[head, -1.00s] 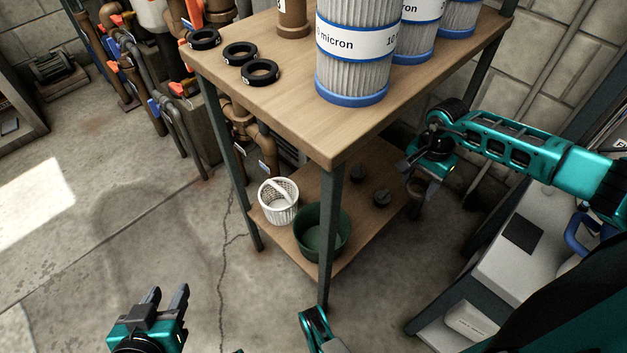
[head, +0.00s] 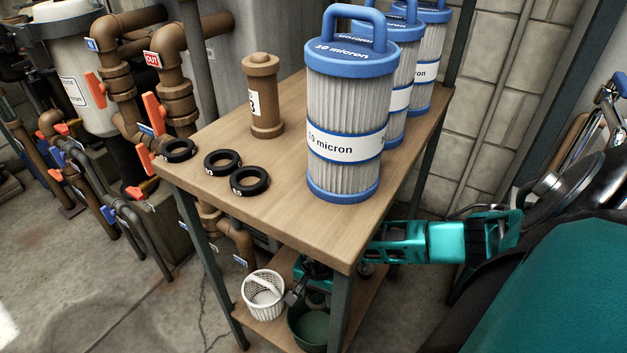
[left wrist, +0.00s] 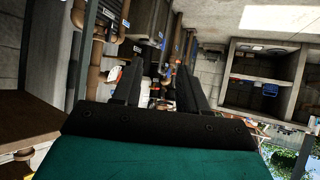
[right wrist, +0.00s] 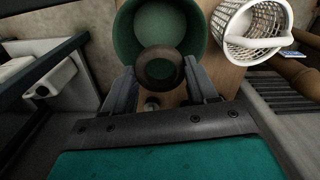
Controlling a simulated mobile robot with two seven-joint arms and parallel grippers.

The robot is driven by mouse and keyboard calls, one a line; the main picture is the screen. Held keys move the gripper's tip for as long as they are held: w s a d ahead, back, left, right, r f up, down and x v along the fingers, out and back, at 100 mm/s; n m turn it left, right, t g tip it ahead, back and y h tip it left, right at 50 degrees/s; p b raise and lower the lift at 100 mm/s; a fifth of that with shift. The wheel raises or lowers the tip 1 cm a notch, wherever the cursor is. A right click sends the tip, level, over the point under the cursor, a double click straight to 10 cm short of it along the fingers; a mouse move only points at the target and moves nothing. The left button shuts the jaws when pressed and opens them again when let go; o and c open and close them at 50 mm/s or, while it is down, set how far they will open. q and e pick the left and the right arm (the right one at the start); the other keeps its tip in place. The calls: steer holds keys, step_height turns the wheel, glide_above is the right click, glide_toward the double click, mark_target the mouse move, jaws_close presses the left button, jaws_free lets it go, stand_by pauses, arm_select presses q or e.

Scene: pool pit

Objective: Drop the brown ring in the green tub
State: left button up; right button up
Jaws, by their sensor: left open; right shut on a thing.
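The brown ring (right wrist: 160,67) is between the fingers of my right gripper (right wrist: 162,84), which is shut on it. In the right wrist view the ring overlaps the near part of the green tub (right wrist: 196,40); its height above the tub is hard to tell. In the head view the tub (head: 313,342) stands on the lower shelf, partly hidden by the table leg and my right gripper (head: 304,292). My right arm reaches in under the tabletop. My left gripper (left wrist: 157,72) is open and empty, and is out of the head view.
A white basket (head: 262,296) stands beside the tub on the lower shelf. The wooden tabletop (head: 290,225) above carries several blue-capped filters (head: 345,110), a brown canister (head: 263,98) and black rings (head: 250,181). A table leg (head: 340,315) stands close by.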

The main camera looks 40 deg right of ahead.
arm_select(q)
steer(key=shift+h, duration=0.4)
steer(key=f+b, duration=0.1)
steer(key=b, duration=0.1)
steer(key=d+f+b, duration=0.1)
steer(key=f+b, duration=0.1)
steer(key=d+f+b, duration=0.1)
steer(key=b, duration=0.2)
steer(key=shift+w+f, duration=0.2)
steer(key=shift+w, duration=0.2)
arm_select(e)
step_height(320, 180, down, 9)
steer(key=shift+f, duration=0.2)
steer(key=o, duration=1)
arm_select(q)
steer(key=shift+a, duration=0.1)
arm_select(e)
steer(key=shift+o, duration=0.5)
arm_select(q)
steer(key=shift+s, duration=0.1)
arm_select(e)
steer(key=shift+r, duration=0.1)
